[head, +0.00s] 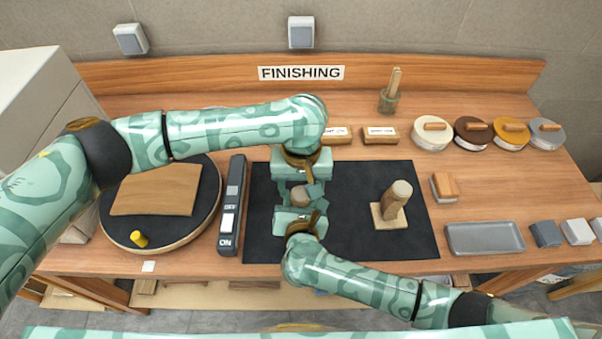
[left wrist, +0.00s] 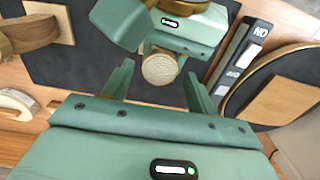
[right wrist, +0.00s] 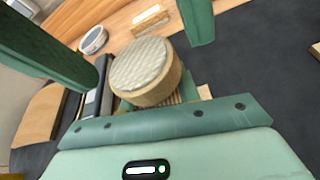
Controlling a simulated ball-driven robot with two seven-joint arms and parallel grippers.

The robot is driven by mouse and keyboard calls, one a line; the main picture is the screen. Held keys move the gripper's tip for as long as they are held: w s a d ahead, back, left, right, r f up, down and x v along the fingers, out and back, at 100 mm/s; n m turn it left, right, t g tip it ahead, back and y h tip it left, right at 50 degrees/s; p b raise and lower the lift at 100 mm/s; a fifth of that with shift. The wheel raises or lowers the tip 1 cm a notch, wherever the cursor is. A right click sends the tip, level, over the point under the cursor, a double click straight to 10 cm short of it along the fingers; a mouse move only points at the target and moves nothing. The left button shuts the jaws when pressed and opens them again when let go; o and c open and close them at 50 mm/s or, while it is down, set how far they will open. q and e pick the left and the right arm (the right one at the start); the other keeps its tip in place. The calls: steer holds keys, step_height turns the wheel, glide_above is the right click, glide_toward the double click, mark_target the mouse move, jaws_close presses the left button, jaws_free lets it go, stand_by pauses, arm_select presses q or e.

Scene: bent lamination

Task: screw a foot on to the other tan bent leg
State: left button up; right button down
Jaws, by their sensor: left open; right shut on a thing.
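My two grippers face each other over the black mat's left part. A round tan piece (head: 301,196) with a textured end face sits between them; it also shows in the left wrist view (left wrist: 160,68) and right wrist view (right wrist: 146,72). My right gripper (head: 302,209) is shut on it; I cannot tell whether it is the foot alone or joined to a leg. My left gripper (head: 300,184) is open, its fingers on either side of the piece, with gaps visible. Another tan bent leg (head: 393,205) stands tilted on a pale square base, with a round greyish-tan end on top.
The black mat (head: 355,240) is clear around the standing leg. A switch strip (head: 231,205) and round turntable (head: 205,215) with a board lie left. A grey tray (head: 485,238), sanding blocks (head: 546,233), a wood-topped block (head: 444,187) and lidded tins (head: 432,132) are right.

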arm_select(q)
steer(key=shift+f, duration=0.8)
steer(key=c, duration=1)
steer(key=m, duration=0.3)
steer(key=o, duration=1.1)
steer(key=shift+r, duration=0.1)
